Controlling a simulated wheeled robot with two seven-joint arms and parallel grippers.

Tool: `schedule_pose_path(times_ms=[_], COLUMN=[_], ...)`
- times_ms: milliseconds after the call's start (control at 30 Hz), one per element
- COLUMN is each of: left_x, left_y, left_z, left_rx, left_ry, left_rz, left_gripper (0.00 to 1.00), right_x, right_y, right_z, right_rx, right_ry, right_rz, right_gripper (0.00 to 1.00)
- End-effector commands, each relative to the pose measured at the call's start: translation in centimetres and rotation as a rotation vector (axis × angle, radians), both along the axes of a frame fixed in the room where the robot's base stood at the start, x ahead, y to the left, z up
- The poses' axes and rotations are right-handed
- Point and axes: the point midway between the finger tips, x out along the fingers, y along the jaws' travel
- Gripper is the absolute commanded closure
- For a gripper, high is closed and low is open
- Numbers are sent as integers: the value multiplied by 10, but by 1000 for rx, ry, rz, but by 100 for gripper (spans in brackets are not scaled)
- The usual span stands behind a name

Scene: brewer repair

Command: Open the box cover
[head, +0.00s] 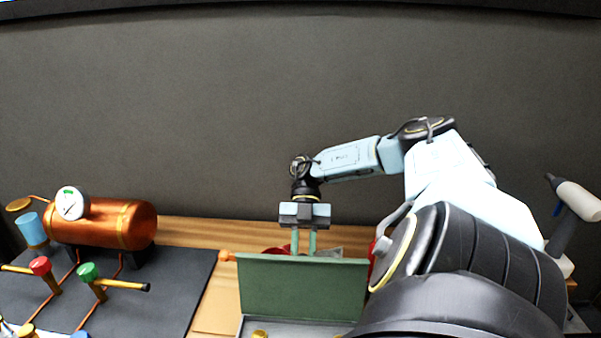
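The box is at the bottom centre of the head view. Its green cover (302,287) stands raised and roughly upright behind the grey box body (290,329). A small part of the grey interior shows, with a yellow item (259,334) at the lower edge. My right gripper (304,250) points down just behind the cover's top edge. Its two fingers are apart with a gap between them. Their tips are partly hidden by the cover, so contact with it is unclear. My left gripper is not in view.
A copper boiler (112,223) with a white gauge (72,203) stands on a dark mat at left, with red (40,266) and green (88,272) valves. Red and grey items are partly hidden behind the cover. A tool with a pale cylindrical head (577,200) stands at far right.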

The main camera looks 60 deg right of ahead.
Motion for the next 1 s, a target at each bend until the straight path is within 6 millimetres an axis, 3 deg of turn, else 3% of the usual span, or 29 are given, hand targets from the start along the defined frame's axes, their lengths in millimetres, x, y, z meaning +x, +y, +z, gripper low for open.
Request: schedule_pose_path(times_ms=[267,300,500,800,1000], left_x=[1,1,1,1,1], left_y=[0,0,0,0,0], left_z=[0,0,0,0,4], left_rx=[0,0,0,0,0], left_ry=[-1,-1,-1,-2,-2], left_rz=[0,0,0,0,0], left_gripper=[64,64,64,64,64], right_x=[-1,-1,-1,0,-3], right_y=[0,0,0,-2,-25], right_z=[-3,-3,-1,1,18], right_rx=[-4,-4,-2,-1,-3], right_ry=[3,3,2,0,-1], right_rz=[1,1,0,-1,-18], right_gripper=[100,78,54,54,54])
